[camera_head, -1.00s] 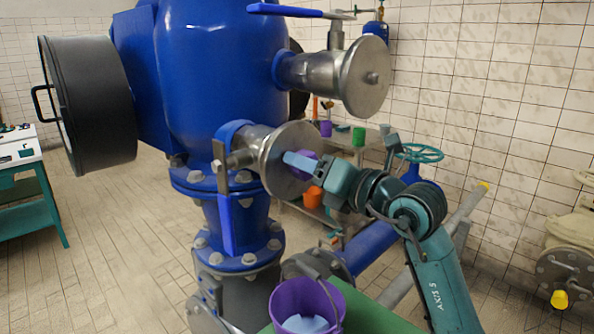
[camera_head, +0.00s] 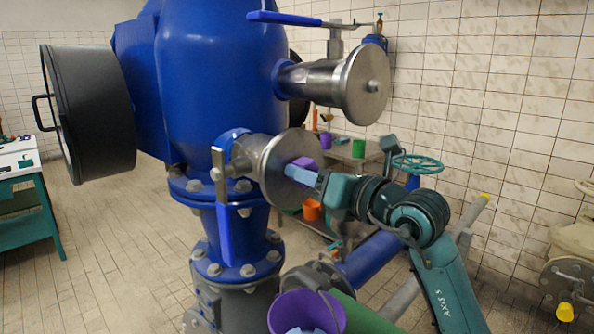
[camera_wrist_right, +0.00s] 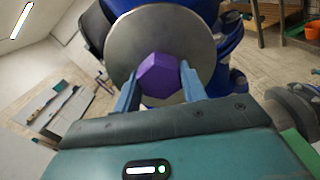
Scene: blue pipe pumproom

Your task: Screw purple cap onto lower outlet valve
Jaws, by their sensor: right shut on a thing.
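The lower outlet valve (camera_head: 262,160) is a metal pipe stub with a round flange facing right, low on the blue vessel. The purple cap (camera_head: 306,162) is at the middle of that flange's face. My right gripper (camera_head: 298,171), with light blue fingers, is shut on the cap. In the right wrist view the hexagonal cap (camera_wrist_right: 160,75) sits between the two fingertips (camera_wrist_right: 159,84), in front of the round metal disc (camera_wrist_right: 193,35). The cap's far side is hidden, so I cannot tell how far it is threaded. My left gripper is out of view.
The upper outlet (camera_head: 340,84) has a blue lever handle above it. A blue lever (camera_head: 226,232) hangs down beside the lower valve. A purple bucket (camera_head: 335,312) stands below my right arm. A teal handwheel (camera_head: 418,163) and shelves are behind my gripper.

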